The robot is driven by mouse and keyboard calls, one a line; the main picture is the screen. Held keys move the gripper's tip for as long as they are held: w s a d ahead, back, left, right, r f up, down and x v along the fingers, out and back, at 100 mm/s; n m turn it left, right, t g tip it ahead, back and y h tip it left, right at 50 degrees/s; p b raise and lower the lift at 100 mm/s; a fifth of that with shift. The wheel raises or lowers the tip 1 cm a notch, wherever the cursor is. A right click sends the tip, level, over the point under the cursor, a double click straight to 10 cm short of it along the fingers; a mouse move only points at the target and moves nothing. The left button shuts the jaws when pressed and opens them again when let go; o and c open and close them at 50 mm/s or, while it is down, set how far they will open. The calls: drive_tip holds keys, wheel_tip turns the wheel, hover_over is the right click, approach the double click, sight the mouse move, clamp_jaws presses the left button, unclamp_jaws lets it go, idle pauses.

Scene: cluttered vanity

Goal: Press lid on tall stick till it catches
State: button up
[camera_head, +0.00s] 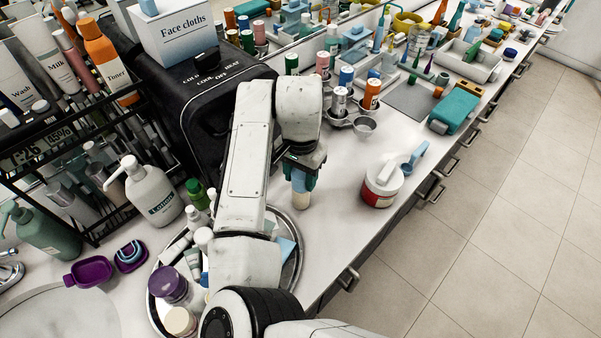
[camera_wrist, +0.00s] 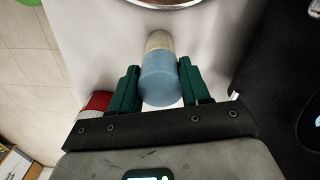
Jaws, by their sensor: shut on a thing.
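My gripper (camera_head: 302,170) points down over the counter, its dark green fingers shut on a light blue lid (camera_head: 299,181). The lid shows large between the fingertips in the wrist view (camera_wrist: 160,82). Directly below it is the cream tall stick (camera_head: 301,200), also seen past the lid in the wrist view (camera_wrist: 159,41). Lid and stick look lined up and touching, with no clear gap. I cannot tell whether the lid has caught. The stick's foot is near the counter beside the round tray.
The round metal tray (camera_head: 294,268) with bottles stands to the left and front. A red and white tub (camera_head: 381,184) stands to the right. A black heater-like box (camera_head: 190,105) is behind left. Metal cups with coloured sticks (camera_head: 364,127) stand behind right. Bare counter lies between.

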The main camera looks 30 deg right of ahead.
idle(0.4)
drive_tip(key=o, duration=1.5)
drive_tip(key=shift+r+p, duration=2.95)
drive_tip(key=shift+r, duration=0.55)
drive_tip(key=shift+d, duration=0.1)
